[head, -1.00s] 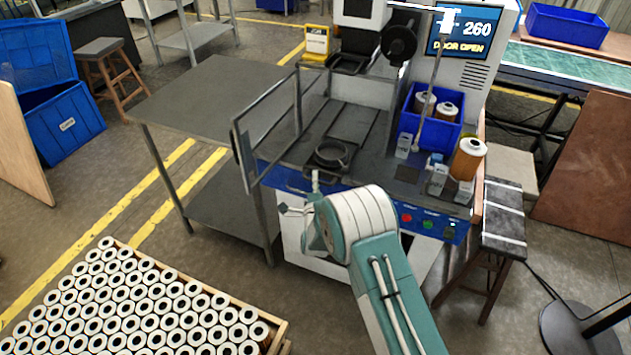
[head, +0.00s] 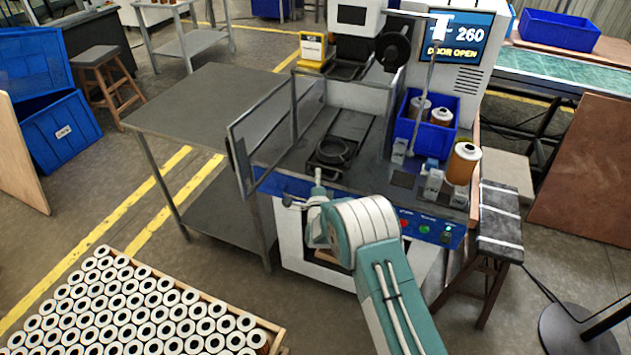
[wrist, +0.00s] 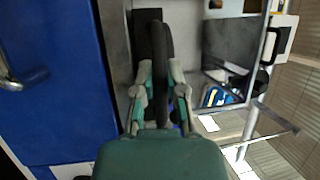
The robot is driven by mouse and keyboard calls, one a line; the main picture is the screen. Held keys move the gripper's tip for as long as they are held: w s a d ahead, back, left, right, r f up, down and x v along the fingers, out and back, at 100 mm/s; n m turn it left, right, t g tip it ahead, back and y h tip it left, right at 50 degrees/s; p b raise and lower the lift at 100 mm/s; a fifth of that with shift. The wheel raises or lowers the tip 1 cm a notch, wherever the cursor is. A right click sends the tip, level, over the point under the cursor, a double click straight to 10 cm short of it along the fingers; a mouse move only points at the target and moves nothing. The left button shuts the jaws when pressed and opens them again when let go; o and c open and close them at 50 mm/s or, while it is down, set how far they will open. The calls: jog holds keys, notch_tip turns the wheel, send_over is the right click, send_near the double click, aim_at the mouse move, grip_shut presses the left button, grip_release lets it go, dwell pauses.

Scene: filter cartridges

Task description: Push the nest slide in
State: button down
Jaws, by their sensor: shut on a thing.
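The nest slide (head: 322,166) is a dark plate carrying a black round nest (head: 334,150), on the machine's deck in the head view. The nest is empty. My gripper (head: 317,186) is at the front end of the slide, at the machine's front edge. In the wrist view my gripper (wrist: 161,75) has its two fingers close on either side of a dark upright piece of the slide (wrist: 159,45). The exact grip on the handle is partly hidden by the fingers and my wrist.
The machine's framed door (head: 275,125) stands open on the left, close to my gripper. A blue bin (head: 427,135) with cartridges and a lone cartridge (head: 462,165) stand on the right. The screen (head: 458,40) reads 260, DOOR OPEN. The grey table (head: 200,105) is clear.

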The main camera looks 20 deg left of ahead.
jog(key=shift+s+f, duration=0.15)
jog(key=shift+f, duration=0.15)
jog(key=c, duration=0.7)
grip_release()
jog(key=shift+r, duration=0.15)
jog(key=shift+v, duration=3.9)
